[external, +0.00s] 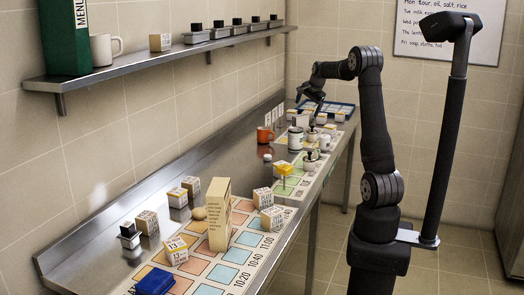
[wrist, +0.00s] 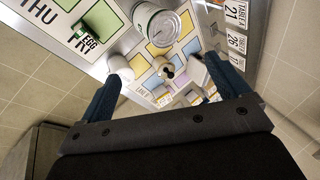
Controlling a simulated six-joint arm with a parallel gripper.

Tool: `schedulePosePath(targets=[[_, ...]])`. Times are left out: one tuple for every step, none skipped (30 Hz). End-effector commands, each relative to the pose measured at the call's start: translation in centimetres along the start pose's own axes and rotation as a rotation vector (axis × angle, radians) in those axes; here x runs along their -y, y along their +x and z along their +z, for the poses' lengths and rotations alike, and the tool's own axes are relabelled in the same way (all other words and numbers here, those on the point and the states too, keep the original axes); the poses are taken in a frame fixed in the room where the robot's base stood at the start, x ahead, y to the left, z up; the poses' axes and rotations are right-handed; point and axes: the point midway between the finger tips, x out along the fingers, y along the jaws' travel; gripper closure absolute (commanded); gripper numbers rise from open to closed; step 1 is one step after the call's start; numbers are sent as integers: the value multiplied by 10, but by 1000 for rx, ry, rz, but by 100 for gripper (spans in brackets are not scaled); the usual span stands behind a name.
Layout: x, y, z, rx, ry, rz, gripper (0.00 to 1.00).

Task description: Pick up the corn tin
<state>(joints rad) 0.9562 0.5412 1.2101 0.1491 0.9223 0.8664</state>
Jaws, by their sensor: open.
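A tin with a ring-pull lid and a white and green side (wrist: 160,24) is at the top of the wrist view, beyond my fingertips. I cannot read its label to tell whether it is corn. A pale tin (external: 295,139) stands upright on the counter in the external view, probably the same one. My gripper (wrist: 163,68) is open, with its two dark blue fingers spread and nothing held. In the external view my gripper (external: 319,107) is above the far part of the counter, beyond the pale tin; its fingertips are hard to make out.
A white rounded object (wrist: 120,68) and a small dark-topped shaker (wrist: 167,72) show between the fingers. An orange mug (external: 265,135) stands near the wall. A blue tray (external: 338,108) lies at the far end. Several printed blocks and a tall carton (external: 219,215) occupy the near counter.

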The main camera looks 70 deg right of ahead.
Motion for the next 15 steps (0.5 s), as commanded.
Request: schedulePosePath(targets=[[-1, 2, 3, -6, -101, -4, 7], [-1, 4, 4, -11, -166, -7, 7], [-2, 5, 5, -18, -253, -10, 7], [-2, 7, 6, -24, -318, -12, 7], [-3, 8, 8, -29, -383, -13, 7], [-3, 9, 9, -37, -471, -16, 7], [-4, 10, 10, -42, -535, -16, 7], [-4, 12, 12, -48, -599, -17, 7], [-4, 13, 13, -56, -681, -18, 7], [-5, 14, 14, -61, -738, -18, 7], [-5, 15, 15, -67, -793, -18, 7], [-6, 16, 16, -73, -859, -17, 7], [-6, 16, 17, -77, -905, -17, 7], [-6, 17, 18, -82, -945, -16, 7], [-6, 18, 18, -87, -992, -16, 7]])
